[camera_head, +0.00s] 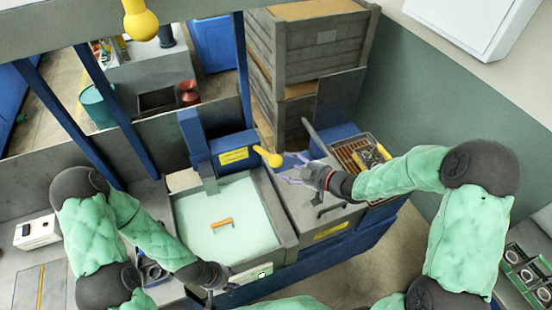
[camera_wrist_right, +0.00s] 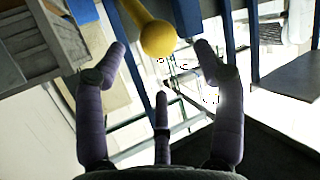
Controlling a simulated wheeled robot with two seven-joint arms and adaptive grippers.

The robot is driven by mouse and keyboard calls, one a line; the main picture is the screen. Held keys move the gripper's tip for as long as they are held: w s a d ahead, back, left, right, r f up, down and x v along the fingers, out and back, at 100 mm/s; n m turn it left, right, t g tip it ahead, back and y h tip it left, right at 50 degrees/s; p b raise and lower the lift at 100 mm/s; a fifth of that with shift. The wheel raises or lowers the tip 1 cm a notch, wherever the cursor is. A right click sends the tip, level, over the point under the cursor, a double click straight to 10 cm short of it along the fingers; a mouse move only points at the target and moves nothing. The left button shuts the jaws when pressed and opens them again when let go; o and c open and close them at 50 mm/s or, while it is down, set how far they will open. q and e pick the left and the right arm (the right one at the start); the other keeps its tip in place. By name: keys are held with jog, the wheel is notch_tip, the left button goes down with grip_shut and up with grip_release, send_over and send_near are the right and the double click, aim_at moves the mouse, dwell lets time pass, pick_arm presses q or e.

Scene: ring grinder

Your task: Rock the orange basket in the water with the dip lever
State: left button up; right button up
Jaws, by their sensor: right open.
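The dip lever has a yellow knob (camera_head: 275,160) on a short yellow arm, above the right back corner of the tank (camera_head: 285,228). The pale water (camera_head: 245,200) fills the tank. In it, only an orange bar (camera_head: 221,223) of the basket shows; the rest is hidden. My right gripper (camera_head: 287,168) is open just right of the knob. In the right wrist view the yellow knob (camera_wrist_right: 158,38) lies ahead, between the spread fingers (camera_wrist_right: 160,55), with no clear contact. My left gripper (camera_head: 222,277) is low at the tank's front left edge; its fingers are too small to read.
A slatted tray (camera_head: 358,154) with yellow items stands right of the tank, past a grey worktop (camera_head: 322,205). Wooden crates (camera_head: 318,50) rise behind. A blue post (camera_head: 192,135) stands at the tank's back. A white box (camera_head: 38,232) sits at the left.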

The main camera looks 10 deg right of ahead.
aim_at(281, 163)
jog(key=x, duration=0.7)
jog(key=shift+w, duration=0.2)
grip_shut()
